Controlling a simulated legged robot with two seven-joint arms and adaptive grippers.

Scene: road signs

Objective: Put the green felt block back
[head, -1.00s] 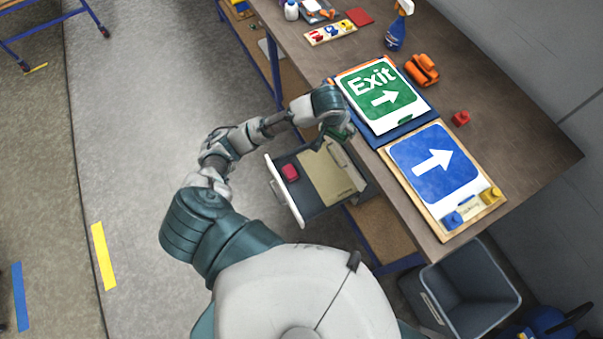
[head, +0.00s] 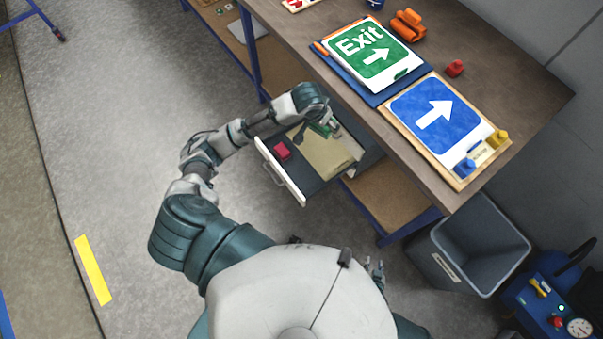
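My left gripper (head: 318,131) is over the open drawer (head: 283,178), below the table's front edge. A small green piece, which looks like the green felt block (head: 322,130), shows between its fingers. The gripper appears shut on it, partly hidden by my wrist. I cannot tell whether the block touches the drawer bottom. My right gripper (head: 376,270) shows beside my body, with its fingertips apart and empty. The drawer also holds a red block (head: 283,150) and a tan sheet (head: 330,158).
A green Exit sign (head: 372,52) and a blue arrow sign (head: 436,112) lie on boards on the table (head: 510,95). A red block (head: 455,68) and orange items (head: 407,25) are behind them. A grey bin (head: 470,245) stands on the floor at right.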

